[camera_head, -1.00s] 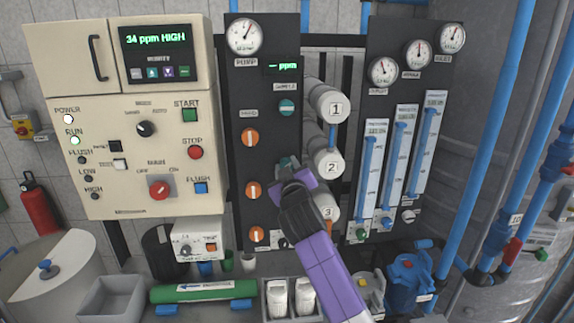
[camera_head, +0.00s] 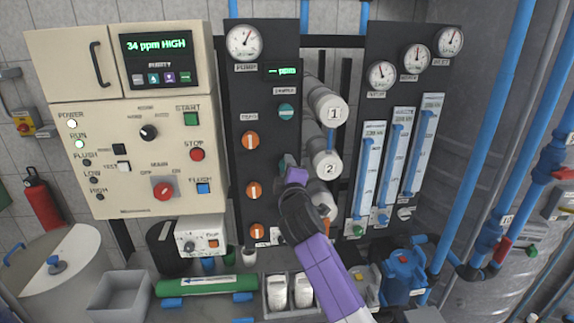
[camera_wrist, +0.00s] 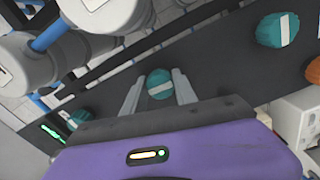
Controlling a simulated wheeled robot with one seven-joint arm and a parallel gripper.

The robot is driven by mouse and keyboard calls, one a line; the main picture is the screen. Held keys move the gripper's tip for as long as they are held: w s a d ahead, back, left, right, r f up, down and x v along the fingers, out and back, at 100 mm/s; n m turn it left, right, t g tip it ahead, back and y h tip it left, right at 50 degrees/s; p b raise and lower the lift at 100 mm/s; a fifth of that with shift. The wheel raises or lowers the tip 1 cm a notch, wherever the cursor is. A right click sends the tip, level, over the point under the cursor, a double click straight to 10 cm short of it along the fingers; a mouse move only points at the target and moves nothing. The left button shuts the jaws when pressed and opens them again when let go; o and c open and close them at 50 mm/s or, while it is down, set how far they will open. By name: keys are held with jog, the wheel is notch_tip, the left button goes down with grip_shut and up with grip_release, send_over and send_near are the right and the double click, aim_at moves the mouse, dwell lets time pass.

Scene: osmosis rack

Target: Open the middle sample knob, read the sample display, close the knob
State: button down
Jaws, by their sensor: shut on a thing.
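The middle sample knob (camera_wrist: 159,84) is teal with a white bar and sits between my gripper's fingers in the wrist view. My gripper (camera_head: 289,166) is shut on it at the dark panel. In the head view the gripper mostly hides this knob. Its white bar runs roughly along the panel, at a different angle from the bar on the neighbouring teal knob (camera_wrist: 278,29). The upper sample knob (camera_head: 287,112) is free, with its bar about level. The sample display (camera_head: 281,71) shows dashes and "ppm" in green.
Orange knobs (camera_head: 251,141) run down the panel left of the sample knobs. White cylinders (camera_head: 327,110) stand close on the right. The beige control box (camera_head: 135,170) stands left, its screen (camera_head: 156,46) reading "34 ppm HIGH". White bottles (camera_head: 277,291) stand below.

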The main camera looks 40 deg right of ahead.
jog(key=shift+n, duration=0.4)
jog(key=c, duration=1)
grip_release()
jog(key=shift+o, duration=0.2)
jog(key=b+v, duration=0.1)
jog(key=v, duration=0.6)
jog(key=shift+s+a+b, duration=0.25)
jog(key=shift+s+b, duration=0.05)
jog(key=shift+s, duration=0.05)
